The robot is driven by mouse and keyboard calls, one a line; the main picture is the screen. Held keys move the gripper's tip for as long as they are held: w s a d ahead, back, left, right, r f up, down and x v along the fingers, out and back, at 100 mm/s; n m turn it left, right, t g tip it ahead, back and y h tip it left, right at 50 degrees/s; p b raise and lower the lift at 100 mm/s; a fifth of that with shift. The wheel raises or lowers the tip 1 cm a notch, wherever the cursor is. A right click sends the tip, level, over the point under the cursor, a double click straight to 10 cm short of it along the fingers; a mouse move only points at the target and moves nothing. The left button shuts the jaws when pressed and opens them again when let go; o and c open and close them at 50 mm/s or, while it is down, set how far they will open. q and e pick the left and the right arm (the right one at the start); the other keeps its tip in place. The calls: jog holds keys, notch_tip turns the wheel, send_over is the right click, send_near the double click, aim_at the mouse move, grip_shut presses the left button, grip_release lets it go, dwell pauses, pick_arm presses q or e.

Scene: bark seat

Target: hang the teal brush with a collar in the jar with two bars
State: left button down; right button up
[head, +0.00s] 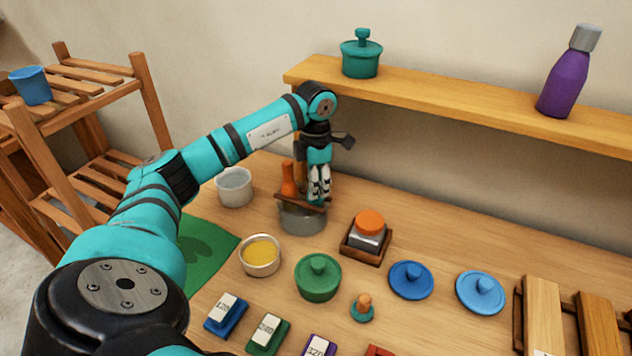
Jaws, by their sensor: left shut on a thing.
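My left gripper (319,197) points down over the right side of the grey jar with two bars (303,222). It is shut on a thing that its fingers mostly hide. A little teal shows at the fingers, and I take it for the teal brush, but its collar and bristles cannot be made out. The brown bars (290,201) lie across the jar's mouth, and the fingertips are close to them. I cannot tell whether the brush touches a bar. An orange handle (288,180) stands upright at the jar's left side. My right gripper is not in view.
A white cup (234,187) and a bowl of yellow stuff (260,254) stand left of the jar. An orange-topped container (369,228) in a wooden tray is close on the right. A green lidded pot (318,278) stands in front. The shelf (430,92) runs behind.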

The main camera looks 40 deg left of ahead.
pick_arm(q)
jog(key=shift+f, duration=0.35)
dwell(0.4)
jog(key=c, duration=1)
grip_release()
jog(key=shift+o, duration=0.3)
jog(key=shift+o, duration=1.2)
jog(key=shift+r, duration=0.1)
jog(key=shift+r+p, duration=2.5)
jog(key=shift+r, duration=0.9)
